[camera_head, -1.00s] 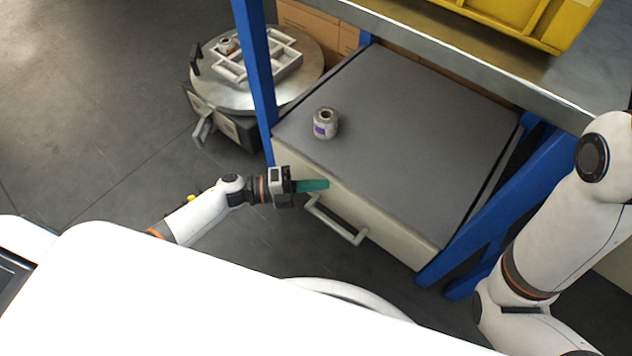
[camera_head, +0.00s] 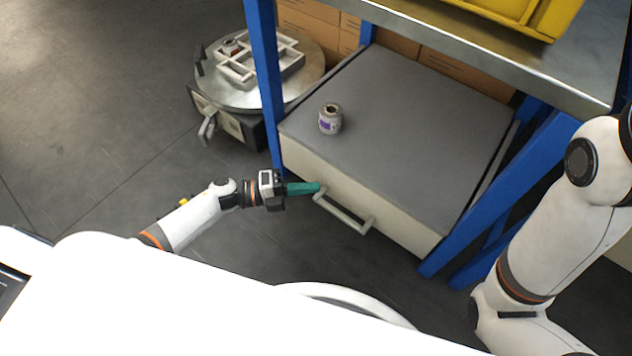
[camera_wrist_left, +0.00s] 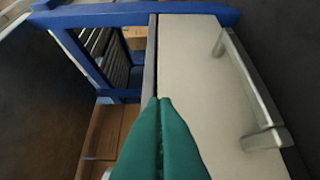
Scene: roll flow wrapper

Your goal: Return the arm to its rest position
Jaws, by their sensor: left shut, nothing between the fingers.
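My left gripper (camera_head: 318,187) has green fingers and is shut with nothing between them. In the head view it points right, in front of the drawer unit's cream front (camera_head: 335,182), close to the left end of its grey handle (camera_head: 343,211). In the left wrist view the closed green fingertips (camera_wrist_left: 165,100) lie in front of the cream front (camera_wrist_left: 195,80), with the handle (camera_wrist_left: 245,85) off to the right. Whether they touch the front I cannot tell. My right arm shows at the right edge of the head view, but its gripper is out of the picture.
A small roll with a purple label (camera_head: 330,119) stands on the grey top (camera_head: 410,130). Blue posts (camera_head: 264,80) frame the unit. A round metal stand (camera_head: 240,98) holds a white divided tray (camera_head: 262,62). A yellow crate (camera_head: 520,15) sits on the shelf above.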

